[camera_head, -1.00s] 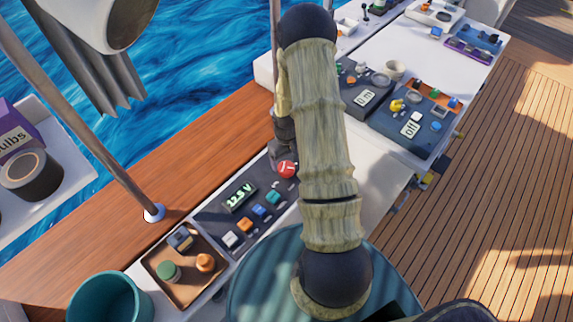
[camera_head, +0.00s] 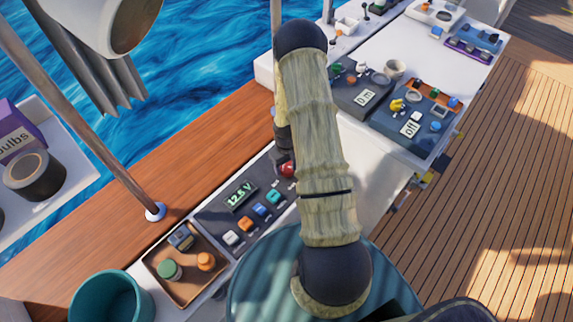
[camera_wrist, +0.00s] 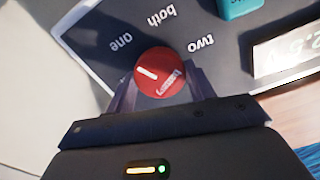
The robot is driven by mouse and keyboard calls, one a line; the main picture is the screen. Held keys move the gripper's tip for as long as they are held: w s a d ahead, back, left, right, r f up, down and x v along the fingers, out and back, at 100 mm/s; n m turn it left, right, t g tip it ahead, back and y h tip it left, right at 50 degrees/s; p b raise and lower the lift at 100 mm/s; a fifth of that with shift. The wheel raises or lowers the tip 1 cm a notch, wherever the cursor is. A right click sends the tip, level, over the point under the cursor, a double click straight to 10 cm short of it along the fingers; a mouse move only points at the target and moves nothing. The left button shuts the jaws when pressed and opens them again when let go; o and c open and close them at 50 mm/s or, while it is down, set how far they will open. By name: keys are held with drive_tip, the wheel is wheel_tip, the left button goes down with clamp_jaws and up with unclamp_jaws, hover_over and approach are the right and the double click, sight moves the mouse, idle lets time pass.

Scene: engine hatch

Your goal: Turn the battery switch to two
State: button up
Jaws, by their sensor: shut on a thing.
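The battery switch is a round red knob (camera_wrist: 160,74) with a white pointer line, on a dark panel (camera_wrist: 215,75). In the wrist view the words "one", "both" and "two" arc around it. The white line points to the upper left, roughly toward "one". My gripper (camera_wrist: 158,92) is shut on the knob, with a finger on each side of it. In the head view the red knob (camera_head: 287,170) is partly hidden by my arm and gripper.
The panel has a 12.5 V display (camera_head: 240,196) and several coloured switches beside the knob. A brown tray (camera_head: 158,281) with small parts and a teal cup (camera_head: 108,300) stand at lower left. A metal pole (camera_head: 90,120) rises left of the panel.

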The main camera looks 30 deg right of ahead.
drive_tip(key=shift+m, duration=0.5)
drive_tip(key=m+b, duration=0.2)
drive_tip(key=m, duration=0.3)
drive_tip(key=shift+m, duration=0.3)
drive_tip(key=m+b, duration=0.1)
drive_tip(key=m, duration=0.2)
drive_tip(key=shift+m, duration=0.3)
drive_tip(key=m, duration=0.3)
drive_tip(key=shift+m+b, duration=0.3)
drive_tip(key=m, duration=0.5)
drive_tip(key=m+p, duration=0.1)
drive_tip(key=m, duration=0.4)
drive_tip(key=o, duration=1)
drive_tip(key=shift+c, duration=0.2)
